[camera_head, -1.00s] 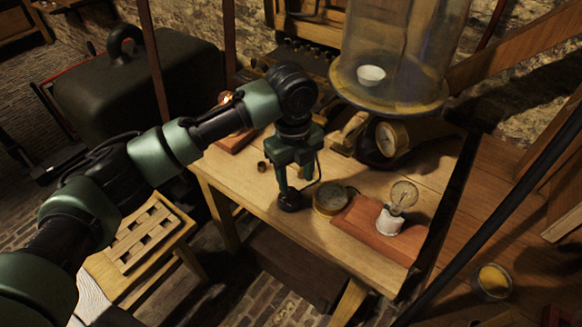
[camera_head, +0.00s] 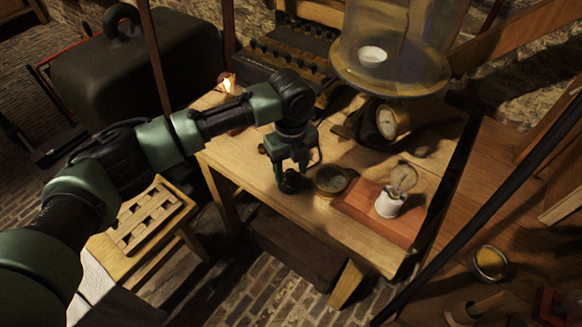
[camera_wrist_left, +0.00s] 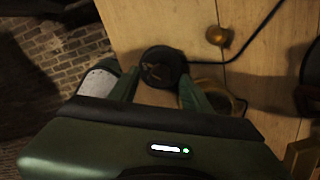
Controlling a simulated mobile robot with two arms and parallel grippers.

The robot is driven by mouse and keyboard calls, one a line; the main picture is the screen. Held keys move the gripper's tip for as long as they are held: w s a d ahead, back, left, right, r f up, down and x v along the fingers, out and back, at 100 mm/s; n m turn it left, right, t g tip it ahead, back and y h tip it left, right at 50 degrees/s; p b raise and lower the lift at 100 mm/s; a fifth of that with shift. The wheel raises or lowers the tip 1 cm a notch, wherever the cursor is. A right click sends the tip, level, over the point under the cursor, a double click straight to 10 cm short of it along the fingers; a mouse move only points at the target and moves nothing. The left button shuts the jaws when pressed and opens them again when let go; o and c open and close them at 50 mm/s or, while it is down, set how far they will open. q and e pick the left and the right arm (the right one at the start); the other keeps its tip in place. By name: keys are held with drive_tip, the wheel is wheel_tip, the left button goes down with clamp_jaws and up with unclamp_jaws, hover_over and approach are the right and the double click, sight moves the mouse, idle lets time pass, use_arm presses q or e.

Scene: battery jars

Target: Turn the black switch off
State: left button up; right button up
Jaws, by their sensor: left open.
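The black switch (camera_head: 290,183) is a small round black knob near the front edge of the wooden table. In the left wrist view the switch (camera_wrist_left: 163,66) shows as a dark disc with a faint raised mark across its top. My left gripper (camera_head: 291,170) is right over the switch, pointing down. Its fingers are open, and in the left wrist view the gripper (camera_wrist_left: 160,80) has a fingertip at each side of the disc. I cannot tell whether they touch it. My right gripper is out of view.
A round brass gauge (camera_head: 332,180) stands just right of the switch. A light bulb (camera_head: 402,178) in a white socket sits on a reddish board (camera_head: 405,228). A glass bell jar (camera_head: 395,45) and a dial (camera_head: 392,121) are behind. A small lit flame (camera_head: 228,84) is at the back left.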

use_arm(q)
clamp_jaws()
drive_tip(key=shift+r+n+p, duration=0.15)
drive_tip(key=shift+n+p, duration=0.25)
drive_tip(key=shift+p, duration=0.25)
drive_tip(key=n+p, duration=0.5)
drive_tip(key=p, duration=0.1)
drive_tip(key=shift+d+r+n, duration=0.1)
drive_tip(key=shift+n, duration=0.3)
drive_tip(key=shift+w+n+p, duration=0.1)
drive_tip(key=shift+n+p, duration=0.8)
drive_tip(key=n+p, duration=0.4)
drive_tip(key=n, duration=0.1)
drive_tip(key=shift+w+n+p, duration=0.15)
drive_tip(key=shift+n+p, duration=1.05)
drive_tip(key=shift+n, duration=1)
